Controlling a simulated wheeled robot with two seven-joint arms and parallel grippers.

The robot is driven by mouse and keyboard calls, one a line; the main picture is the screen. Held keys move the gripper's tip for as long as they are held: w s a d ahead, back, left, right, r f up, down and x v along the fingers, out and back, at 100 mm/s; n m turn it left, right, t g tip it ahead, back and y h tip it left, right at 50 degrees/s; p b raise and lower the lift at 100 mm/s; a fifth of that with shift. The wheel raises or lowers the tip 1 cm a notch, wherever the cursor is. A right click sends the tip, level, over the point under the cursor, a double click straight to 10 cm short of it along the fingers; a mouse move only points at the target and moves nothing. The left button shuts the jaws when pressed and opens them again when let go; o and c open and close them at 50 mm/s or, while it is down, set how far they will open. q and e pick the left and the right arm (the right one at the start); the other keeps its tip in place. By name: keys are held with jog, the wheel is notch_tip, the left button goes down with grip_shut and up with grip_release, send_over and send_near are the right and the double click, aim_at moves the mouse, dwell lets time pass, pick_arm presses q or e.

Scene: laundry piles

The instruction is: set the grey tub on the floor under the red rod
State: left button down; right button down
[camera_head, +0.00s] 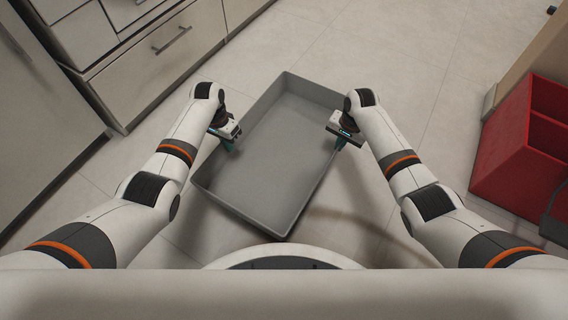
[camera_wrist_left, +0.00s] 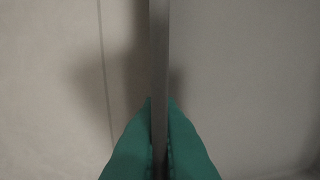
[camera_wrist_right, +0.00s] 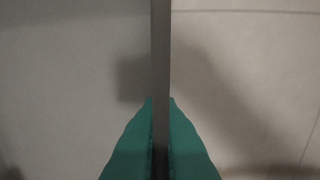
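The grey tub (camera_head: 275,165) is a shallow, empty rectangular tray in the middle of the head view, between my arms. My left gripper (camera_head: 229,142) is at its left long wall, and my right gripper (camera_head: 340,143) is at its right long wall. In the left wrist view, the green fingers (camera_wrist_left: 160,140) stand on both sides of the tub's rim (camera_wrist_left: 159,60) and are closed on it. In the right wrist view, the green fingers (camera_wrist_right: 160,140) pinch the opposite rim (camera_wrist_right: 160,60) the same way. Whether the tub touches the floor is unclear. No red rod is in view.
Pale floor tiles (camera_head: 310,40) are clear beyond the tub. Cabinets with drawers (camera_head: 165,60) stand at the left. A red open box unit (camera_head: 510,160) stands at the right, beside a wooden panel (camera_head: 535,60).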

pick_arm(q)
jog(key=shift+a+f, duration=0.1)
pick_arm(e)
jog(key=shift+d+f, duration=0.1)
jog(key=shift+f, duration=0.1)
